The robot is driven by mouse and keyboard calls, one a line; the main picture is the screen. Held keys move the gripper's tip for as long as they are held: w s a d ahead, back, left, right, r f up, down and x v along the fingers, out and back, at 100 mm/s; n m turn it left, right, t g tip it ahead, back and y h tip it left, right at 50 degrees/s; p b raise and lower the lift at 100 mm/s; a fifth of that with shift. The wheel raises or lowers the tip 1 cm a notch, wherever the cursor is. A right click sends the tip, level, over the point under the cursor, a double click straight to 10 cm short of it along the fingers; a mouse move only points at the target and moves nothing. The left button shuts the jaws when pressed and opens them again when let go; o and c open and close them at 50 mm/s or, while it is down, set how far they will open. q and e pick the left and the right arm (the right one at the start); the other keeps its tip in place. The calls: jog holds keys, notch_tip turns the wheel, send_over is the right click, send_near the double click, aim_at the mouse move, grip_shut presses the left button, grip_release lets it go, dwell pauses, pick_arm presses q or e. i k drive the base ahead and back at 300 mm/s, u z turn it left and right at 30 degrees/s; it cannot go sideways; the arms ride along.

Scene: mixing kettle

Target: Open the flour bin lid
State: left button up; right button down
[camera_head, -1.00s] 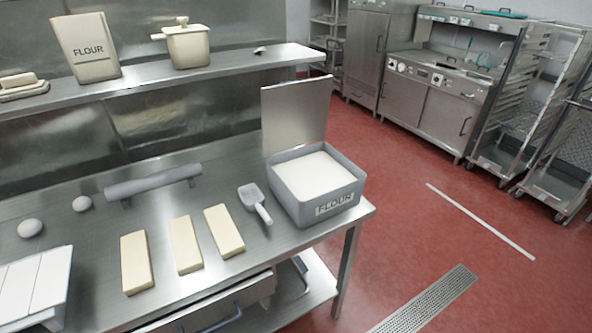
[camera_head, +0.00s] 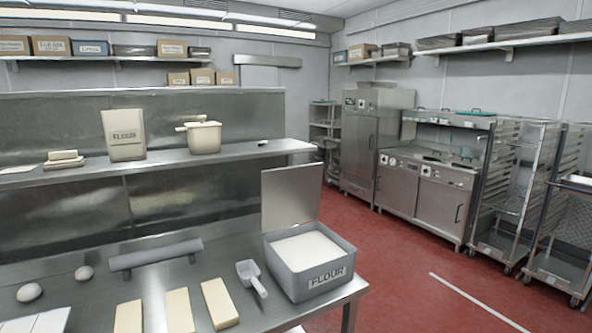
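The flour bin (camera_head: 314,283) is a grey box labelled FLOUR at the right end of the steel table. White flour (camera_head: 306,249) shows inside it. Its lid (camera_head: 291,197) is a flat grey panel standing upright along the bin's back edge, so the bin is open at the top. Neither of my grippers is in view.
A scoop (camera_head: 251,277) lies left of the bin. Several butter-coloured blocks (camera_head: 219,304), a rolling pin (camera_head: 156,254) and two eggs (camera_head: 85,272) are on the table (camera_head: 213,263). A shelf above holds a FLOUR bag (camera_head: 125,135) and a pot (camera_head: 204,137). Red floor lies to the right.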

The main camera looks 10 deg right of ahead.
aim_at(290, 195)
jog(key=z, duration=0.8)
jog(key=i, duration=1.3)
jog(key=u, duration=1.05)
